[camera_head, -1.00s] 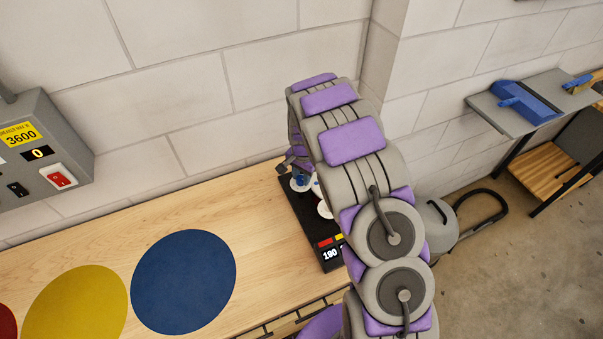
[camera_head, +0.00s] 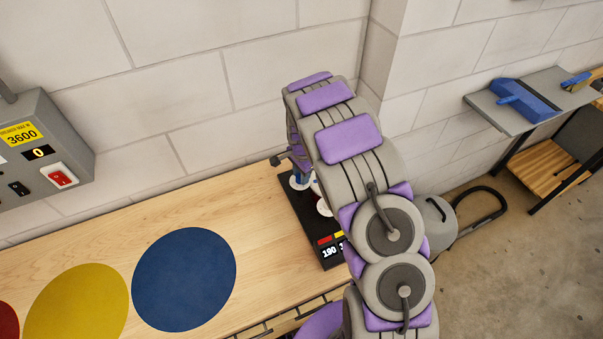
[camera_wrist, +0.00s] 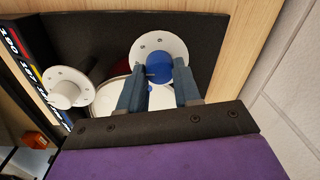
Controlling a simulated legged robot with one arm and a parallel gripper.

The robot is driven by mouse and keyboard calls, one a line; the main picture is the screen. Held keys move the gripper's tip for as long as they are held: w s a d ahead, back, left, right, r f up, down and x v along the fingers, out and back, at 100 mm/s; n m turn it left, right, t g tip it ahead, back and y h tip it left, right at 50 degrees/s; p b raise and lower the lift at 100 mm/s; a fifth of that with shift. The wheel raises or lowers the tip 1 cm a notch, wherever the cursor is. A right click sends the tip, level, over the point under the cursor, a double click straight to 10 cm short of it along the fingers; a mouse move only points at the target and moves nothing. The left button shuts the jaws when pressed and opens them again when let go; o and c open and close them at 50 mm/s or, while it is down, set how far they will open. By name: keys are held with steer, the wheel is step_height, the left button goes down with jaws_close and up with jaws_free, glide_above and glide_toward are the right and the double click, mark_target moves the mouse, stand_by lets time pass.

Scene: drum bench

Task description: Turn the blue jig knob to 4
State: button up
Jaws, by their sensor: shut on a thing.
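The blue jig knob (camera_wrist: 158,70) stands on a round white dial plate (camera_wrist: 146,40) with small dark marks, on a black jig base (camera_wrist: 203,40). My gripper (camera_wrist: 160,74) has its two fingers on either side of the blue knob and is shut on it. I cannot read a number at the dial. In the head view my gripper (camera_head: 285,158) is above the far left of the jig base (camera_head: 292,190), and the blue knob shows small (camera_head: 301,181) beneath it. My arm hides much of the jig there.
A white knob (camera_wrist: 68,94) on its own dial sits left in the wrist view, and a further white disc lies partly behind my fingers. The jig's display (camera_head: 329,252) is at its front.

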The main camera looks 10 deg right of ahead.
steer(key=o, duration=1.1)
steer(key=shift+a, duration=0.15)
steer(key=shift+c, duration=0.2)
step_height(320, 180, up, 17)
steer(key=shift+s+r, duration=0.15)
steer(key=shift+s, duration=0.1)
